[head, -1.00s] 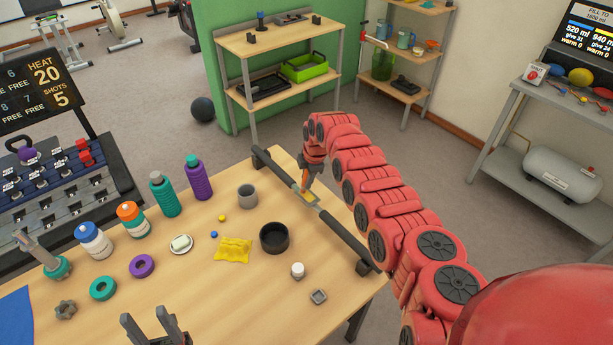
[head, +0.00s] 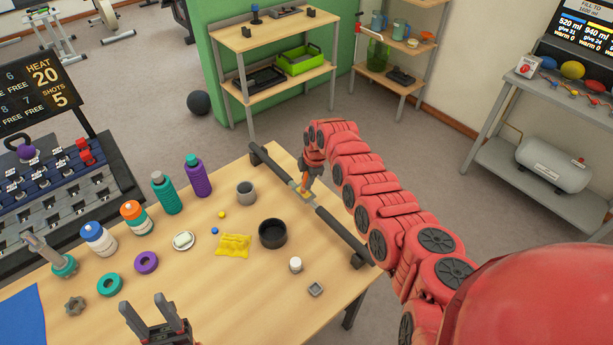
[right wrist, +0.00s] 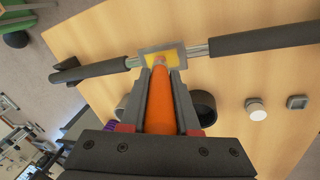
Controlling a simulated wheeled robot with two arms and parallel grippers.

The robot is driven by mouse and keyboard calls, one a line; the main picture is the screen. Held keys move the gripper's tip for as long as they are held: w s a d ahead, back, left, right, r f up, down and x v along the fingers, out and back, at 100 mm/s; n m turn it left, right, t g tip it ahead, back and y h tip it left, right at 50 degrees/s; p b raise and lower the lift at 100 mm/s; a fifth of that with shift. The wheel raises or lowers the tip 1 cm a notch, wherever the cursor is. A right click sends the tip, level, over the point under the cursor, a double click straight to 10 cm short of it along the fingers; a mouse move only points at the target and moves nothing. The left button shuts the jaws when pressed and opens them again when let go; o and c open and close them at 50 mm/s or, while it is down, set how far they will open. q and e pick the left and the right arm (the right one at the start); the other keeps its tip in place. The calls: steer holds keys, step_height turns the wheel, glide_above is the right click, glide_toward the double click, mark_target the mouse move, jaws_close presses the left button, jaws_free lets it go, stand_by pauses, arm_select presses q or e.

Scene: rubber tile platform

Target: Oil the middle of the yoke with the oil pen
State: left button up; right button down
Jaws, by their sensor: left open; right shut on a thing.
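The yoke (head: 340,235) is a bar with dark padded ends and a bare metal middle, lying along the far right edge of the table. It also crosses the top of the right wrist view (right wrist: 262,38). A plate with a yellow patch (right wrist: 178,58) sits at its middle. My right gripper (right wrist: 160,80) is shut on the orange oil pen (right wrist: 160,105). The pen's tip lies over or against the yellow patch; contact cannot be told. In the head view the right gripper (head: 306,182) is at the yoke's middle. My left gripper (head: 157,305) is open and empty at the table's near edge.
A black bowl (head: 272,233), grey cup (head: 246,193), yellow cloth (head: 233,245), white-capped jar (head: 295,265) and small grey square (head: 316,289) stand near the yoke. Several bottles, including a purple bottle (head: 197,176), and rings stand to the left.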

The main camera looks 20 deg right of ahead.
step_height(320, 180, up, 6)
steer(key=p, duration=0.3)
steer(key=shift+w+f+p, duration=0.1)
steer(key=shift+f+p, duration=0.05)
steer(key=shift+p, duration=0.25)
steer(key=shift+r+p, duration=0.3)
steer(key=shift+r, duration=0.4)
